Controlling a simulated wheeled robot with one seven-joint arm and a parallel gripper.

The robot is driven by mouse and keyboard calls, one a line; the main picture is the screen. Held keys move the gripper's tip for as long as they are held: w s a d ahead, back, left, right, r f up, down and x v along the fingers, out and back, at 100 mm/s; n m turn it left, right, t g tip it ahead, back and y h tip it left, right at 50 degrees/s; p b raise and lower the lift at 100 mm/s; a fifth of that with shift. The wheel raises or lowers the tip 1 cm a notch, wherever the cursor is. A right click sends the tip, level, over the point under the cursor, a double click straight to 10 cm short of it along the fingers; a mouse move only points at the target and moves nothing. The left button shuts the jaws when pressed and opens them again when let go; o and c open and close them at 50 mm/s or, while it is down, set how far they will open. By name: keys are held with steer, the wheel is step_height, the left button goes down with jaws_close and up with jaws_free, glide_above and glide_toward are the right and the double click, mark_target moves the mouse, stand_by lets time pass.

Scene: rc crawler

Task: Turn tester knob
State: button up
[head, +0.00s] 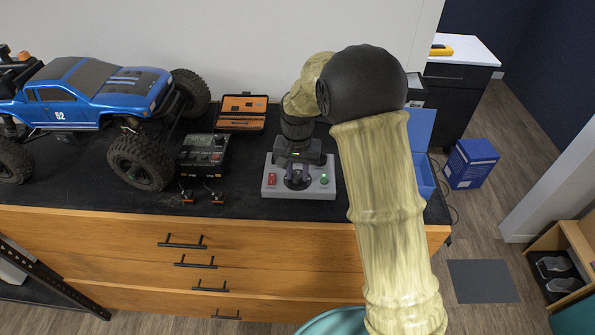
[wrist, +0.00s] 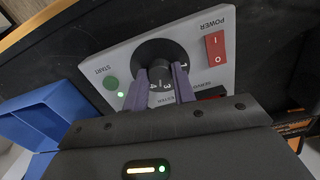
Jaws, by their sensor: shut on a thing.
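The tester (head: 270,193) is a grey box on the black bench top, with a red power switch, a green start button and a black knob in the middle. In the wrist view the tester panel (wrist: 140,45) appears turned round, with the black knob (wrist: 157,54) between my two purple-grey fingers. My gripper (wrist: 160,88) is shut on the knob, one finger on each side. The numbers 3 and 4 show on the knob between the fingers. In the head view my gripper (head: 299,178) comes down over the tester and hides most of the knob. A green light glows by the start button.
A blue RC truck (head: 95,85) stands at the left of the bench. A dark device with a display (head: 203,152) and an open orange-lined case (head: 243,108) sit left of the tester. A blue bin (head: 424,175) stands at right.

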mark_target(297, 175)
steer(key=shift+n, duration=1.6)
steer(key=o, duration=1)
steer(key=shift+r, duration=0.1)
step_height(297, 175, up, 17)
steer(key=b, duration=0.2)
steer(key=shift+r+b, duration=0.15)
steer(key=shift+b, duration=0.25)
